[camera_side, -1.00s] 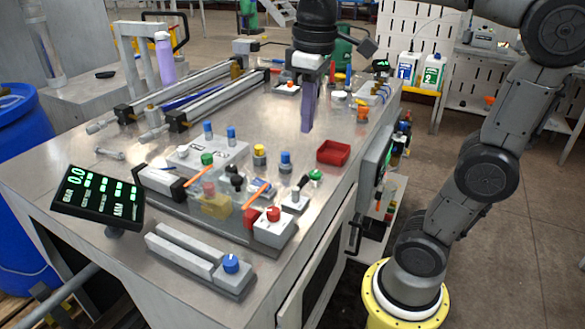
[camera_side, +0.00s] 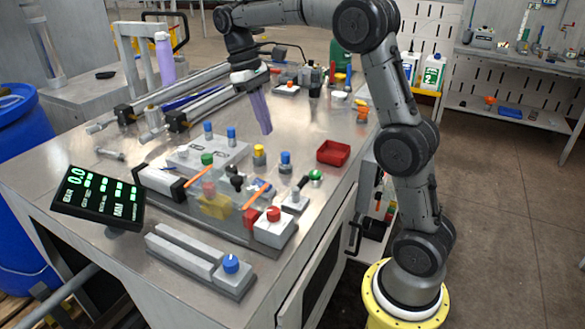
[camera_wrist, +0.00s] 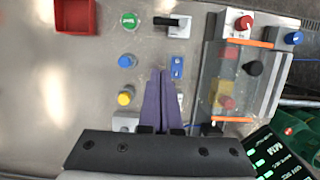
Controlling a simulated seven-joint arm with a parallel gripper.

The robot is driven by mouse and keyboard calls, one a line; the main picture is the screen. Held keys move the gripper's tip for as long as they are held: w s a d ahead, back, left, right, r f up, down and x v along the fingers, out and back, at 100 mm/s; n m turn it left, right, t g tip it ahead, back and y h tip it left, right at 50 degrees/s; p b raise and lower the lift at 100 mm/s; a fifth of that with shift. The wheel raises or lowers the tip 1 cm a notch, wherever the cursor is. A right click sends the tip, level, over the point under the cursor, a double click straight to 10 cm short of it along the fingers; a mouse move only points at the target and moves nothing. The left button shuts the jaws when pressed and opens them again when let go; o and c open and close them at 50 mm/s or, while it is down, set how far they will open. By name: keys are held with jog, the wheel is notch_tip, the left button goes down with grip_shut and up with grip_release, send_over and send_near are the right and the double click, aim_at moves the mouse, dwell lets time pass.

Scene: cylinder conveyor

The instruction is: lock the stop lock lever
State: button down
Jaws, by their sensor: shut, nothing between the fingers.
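A lever with a black handle on a light grey block (camera_side: 295,203) stands near the right edge of the bench; no label on it is legible. In the wrist view the lever block (camera_wrist: 179,29) is at the top, its black handle lying toward the left. My gripper (camera_side: 266,132) has long purple fingers, shut together and empty. It hangs tilted above the bench, behind and left of the lever, and does not touch it. In the wrist view my gripper (camera_wrist: 161,72) points up toward the lever, with a gap between.
A green button (camera_side: 315,175) stands beside the lever. Blue and yellow knobs (camera_side: 286,158) stand close by. A clear-covered fixture with orange bars (camera_side: 257,196) lies left of the lever. A red tray (camera_side: 333,152) sits behind. Bare bench lies left of the tray.

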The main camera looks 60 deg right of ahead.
jog(key=x, duration=0.9)
jog(key=shift+s+f, duration=0.15)
jog(key=shift+f, duration=0.05)
jog(key=s, duration=0.1)
jog(key=s+f, duration=0.1)
jog(key=shift+s, duration=0.4)
jog(key=shift+s+f, duration=0.15)
jog(key=shift+s, duration=0.45)
